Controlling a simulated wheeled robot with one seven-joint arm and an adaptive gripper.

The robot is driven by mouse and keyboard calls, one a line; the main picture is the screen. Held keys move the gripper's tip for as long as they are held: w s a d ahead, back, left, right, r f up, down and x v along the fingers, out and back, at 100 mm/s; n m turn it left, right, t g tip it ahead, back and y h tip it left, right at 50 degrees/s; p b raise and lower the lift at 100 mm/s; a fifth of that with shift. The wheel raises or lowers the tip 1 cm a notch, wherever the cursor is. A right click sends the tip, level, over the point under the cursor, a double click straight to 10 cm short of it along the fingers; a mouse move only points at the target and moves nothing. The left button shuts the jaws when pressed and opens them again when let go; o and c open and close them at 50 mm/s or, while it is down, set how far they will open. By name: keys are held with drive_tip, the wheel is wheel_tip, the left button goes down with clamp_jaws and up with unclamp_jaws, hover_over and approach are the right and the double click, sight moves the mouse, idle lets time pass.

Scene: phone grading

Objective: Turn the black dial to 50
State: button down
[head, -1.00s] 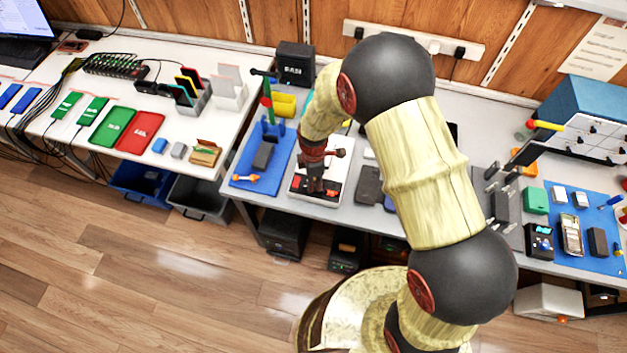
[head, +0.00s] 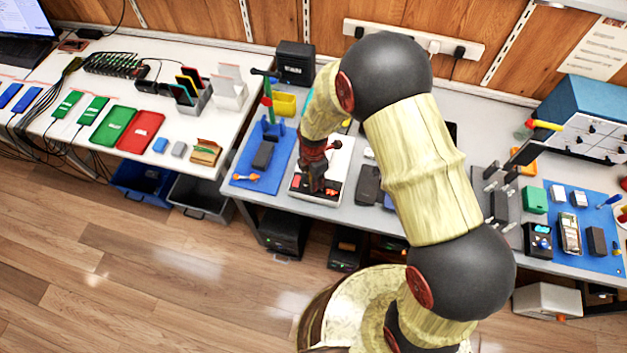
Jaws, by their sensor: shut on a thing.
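My gripper (head: 316,188) is dark and points down at the front of a white device (head: 338,160) on the grey bench. The device has a black front panel with red parts (head: 299,182) to the left of the fingers. The fingers are down at the panel and look shut on the black dial. The dial itself is hidden under the gripper, and its scale is too small to read.
A blue mat (head: 245,184) with a dark block and an orange item lies left of the device. A dark phone-like slab (head: 368,184) lies close on its right. A black box (head: 296,63) stands behind. My arm covers the middle of the bench.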

drive_tip(key=c, duration=1.9)
unclamp_jaws()
wheel_tip(320, 180, up, 12)
drive_tip(key=shift+f, duration=0.1)
